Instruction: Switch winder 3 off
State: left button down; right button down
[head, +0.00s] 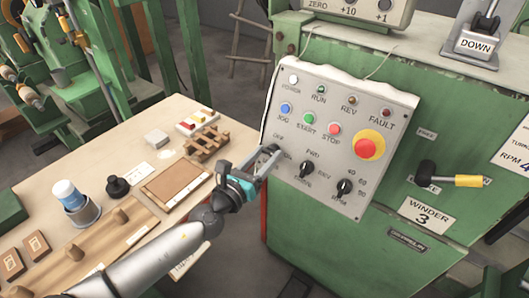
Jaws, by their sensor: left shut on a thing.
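Winder 3 is the green machine (450,262) at the right, with a "WINDER 3" plate (428,213) on its front. Its grey control panel (325,196) tilts toward me. My left gripper (270,156) is at the panel's lower left, below a small label that seems to read "OFF". It is shut on the switch there, which its fingers mostly hide, so I cannot tell its setting. The white POWER lamp (293,79) looks bright. RUN (321,89), REV (351,100) and FAULT (386,112) lamps look dark. My right gripper is not in view.
Close by are blue JOG (285,108), green START (308,118) and red STOP (334,129) buttons, a red emergency stop (369,145) and two black knobs (306,169) (344,187). A yellow-handled lever (450,178) juts out right. A cluttered bench (132,122) stands left.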

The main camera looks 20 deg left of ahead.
pick_arm(q)
jog(key=n+y+p, duration=0.1)
jog(key=n, duration=0.2)
jog(key=n+y+p, duration=0.1)
jog(key=n+p, duration=0.1)
jog(key=shift+d+r+n+y, duration=0.2)
jog(key=shift+n+y, duration=0.1)
jog(key=shift+n, duration=0.1)
jog(key=n+g+y+p, duration=0.1)
jog(key=n+p, duration=0.1)
jog(key=n, duration=0.2)
jog(key=shift+r+p, duration=0.1)
jog(key=shift+p, duration=0.3)
jog(key=n+p, duration=0.2)
jog(key=n+g+y+p, duration=0.1)
jog(key=n, duration=0.2)
jog(key=shift+r+y+p, duration=0.1)
jog(key=shift+y+p, duration=0.2)
jog(key=shift+p, duration=0.05)
jog(key=shift+n+g+p, duration=0.7)
jog(key=shift+n+p, duration=0.6)
jog(key=shift+n, duration=0.2)
jog(key=shift+c, duration=1.4)
grip_release()
